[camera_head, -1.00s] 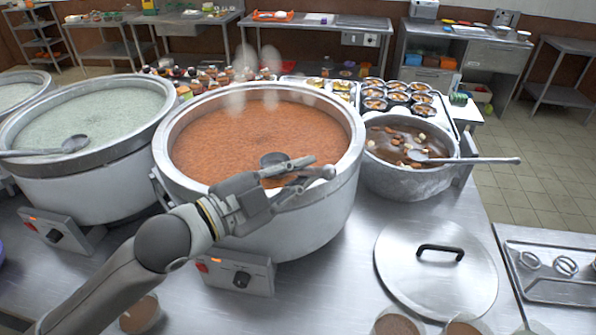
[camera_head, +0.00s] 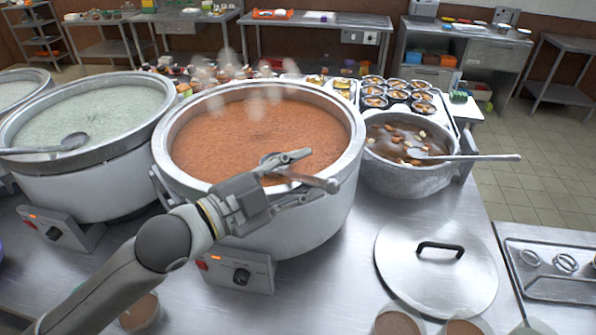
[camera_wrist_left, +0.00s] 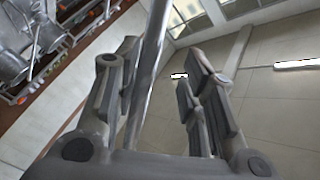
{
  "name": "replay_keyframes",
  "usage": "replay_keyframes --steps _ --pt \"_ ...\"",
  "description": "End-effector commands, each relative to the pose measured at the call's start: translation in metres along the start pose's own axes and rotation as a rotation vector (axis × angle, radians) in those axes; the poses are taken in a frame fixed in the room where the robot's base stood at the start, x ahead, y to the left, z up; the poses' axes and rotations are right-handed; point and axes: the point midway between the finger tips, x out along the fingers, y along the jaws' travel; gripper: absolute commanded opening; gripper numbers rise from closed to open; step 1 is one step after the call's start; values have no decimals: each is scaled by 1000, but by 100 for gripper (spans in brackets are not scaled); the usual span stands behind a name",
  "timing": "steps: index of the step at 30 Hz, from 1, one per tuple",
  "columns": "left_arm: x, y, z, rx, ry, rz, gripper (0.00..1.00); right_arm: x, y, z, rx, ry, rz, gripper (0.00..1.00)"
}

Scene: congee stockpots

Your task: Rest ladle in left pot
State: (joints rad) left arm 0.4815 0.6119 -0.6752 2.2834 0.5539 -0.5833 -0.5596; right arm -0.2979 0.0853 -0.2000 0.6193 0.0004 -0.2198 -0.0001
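The middle pot (camera_head: 305,215) is large and pale with orange-red congee. A ladle (camera_head: 320,183) leans over its front right rim, its bowl at the congee and its handle end sticking outward past the rim. My left gripper (camera_head: 310,174) is at this rim with its fingers spread apart, the handle passing between them. In the left wrist view, the open fingers (camera_wrist_left: 160,85) show the handle (camera_wrist_left: 148,75) close by the left finger. The left pot (camera_head: 95,185) holds pale congee, with another ladle (camera_head: 72,142) resting across its left rim. My right gripper is not in view.
A smaller pot (camera_head: 405,180) with brown broth and its own ladle (camera_head: 470,158) stands to the right. A lid (camera_head: 405,265) lies on the steel counter (camera_head: 335,290). Control boxes (camera_head: 235,275) sit before the pots, and small cups (camera_head: 395,322) stand at the front edge.

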Motion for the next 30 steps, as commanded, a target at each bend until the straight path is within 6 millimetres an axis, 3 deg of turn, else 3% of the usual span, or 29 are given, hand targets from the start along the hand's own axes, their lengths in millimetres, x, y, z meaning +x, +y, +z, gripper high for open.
replay_keyframes --steps 18,30 --pt "-67 0 1 2 -2 0 38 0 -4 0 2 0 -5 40" --pt "-74 0 0 1 2 -1 38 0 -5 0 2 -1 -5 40"
